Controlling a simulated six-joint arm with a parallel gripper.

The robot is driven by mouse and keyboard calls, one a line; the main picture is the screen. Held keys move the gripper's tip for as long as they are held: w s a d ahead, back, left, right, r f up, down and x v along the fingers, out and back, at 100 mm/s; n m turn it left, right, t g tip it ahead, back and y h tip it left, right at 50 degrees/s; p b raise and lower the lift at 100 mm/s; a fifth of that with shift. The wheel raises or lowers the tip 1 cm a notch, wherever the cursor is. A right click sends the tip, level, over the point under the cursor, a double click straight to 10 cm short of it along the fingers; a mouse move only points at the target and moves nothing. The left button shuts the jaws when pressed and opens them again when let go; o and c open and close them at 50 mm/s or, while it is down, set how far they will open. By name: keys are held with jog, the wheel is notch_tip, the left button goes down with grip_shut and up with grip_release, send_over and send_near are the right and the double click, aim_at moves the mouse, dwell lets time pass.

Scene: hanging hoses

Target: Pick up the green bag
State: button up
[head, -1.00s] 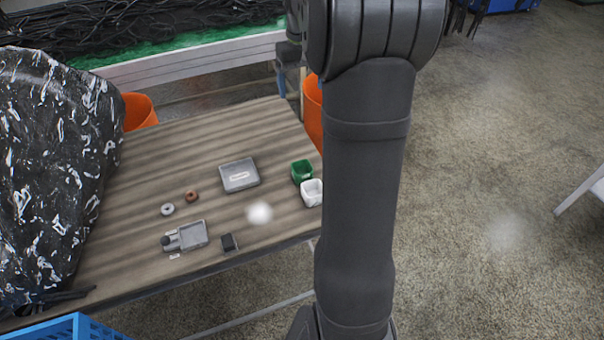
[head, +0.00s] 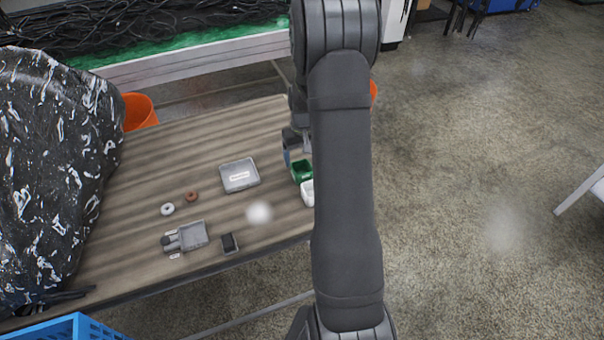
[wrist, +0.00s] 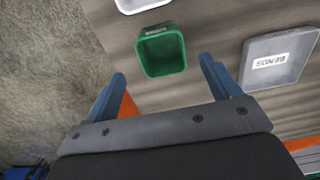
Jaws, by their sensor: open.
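The green item (head: 301,171) looks like a small open-topped square box, not clearly a bag. It stands at the table's right edge, partly behind my arm in the head view. In the wrist view the green box (wrist: 162,52) is upright and empty-looking, just ahead of my fingertips and between their lines. My gripper (wrist: 163,70) is open with blue fingers and nothing between them. In the head view my gripper (head: 296,146) is beside the box's far side, mostly hidden by the arm; contact cannot be told.
A white box (head: 307,193) stands close beside the green one. A grey labelled tray (head: 239,175) lies to the left. Further left are two small rings, a grey tray (head: 194,236) and a small dark box (head: 230,243). A black wrapped bulk (head: 50,170) covers the table's left side.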

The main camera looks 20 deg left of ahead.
aim_at(301, 171)
jog(key=shift+s+a+f, duration=0.1)
jog(key=shift+f, duration=2.95)
jog(key=shift+c, duration=0.4)
jog(key=c, duration=1)
